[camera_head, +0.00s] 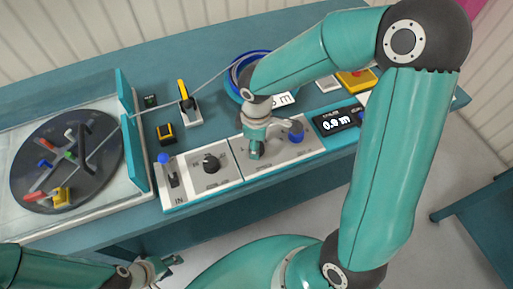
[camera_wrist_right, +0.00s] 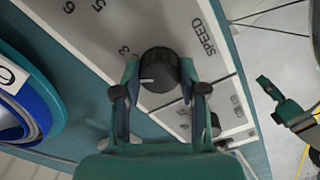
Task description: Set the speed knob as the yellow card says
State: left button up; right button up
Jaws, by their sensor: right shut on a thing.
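The black speed knob (camera_wrist_right: 160,70) sits on the white panel beside the printed word SPEED in the right wrist view. Its white mark points left in that view, and the numerals 3, 5 and 6 show on the panel. My right gripper (camera_wrist_right: 160,88) is shut on the knob, one finger on each side; in the head view the gripper (camera_head: 256,152) hides the knob. My left gripper (camera_head: 165,268) is open and empty at the bottom left, away from the panel. I cannot make out a yellow card or its writing.
A second black knob (camera_head: 211,162), a blue-tipped lever (camera_head: 172,172) and a blue knob (camera_head: 296,131) are on the panel. A reel disc (camera_head: 66,162) is at left, a blue cable coil (camera_head: 234,80) behind. A yellow box (camera_head: 357,80) stands at back right.

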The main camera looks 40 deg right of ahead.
jog(key=m+b, duration=0.2)
jog(key=m, duration=0.1)
jog(key=shift+w+f, duration=0.1)
jog(key=shift+m+b, duration=0.65)
jog(key=shift+m, duration=0.45)
jog(key=shift+r+m, duration=0.2)
jog(key=shift+m, duration=0.1)
jog(key=o, duration=1.1)
jog(key=shift+o, duration=0.2)
jog(key=shift+f, duration=0.1)
notch_tip(320, 180, up, 12)
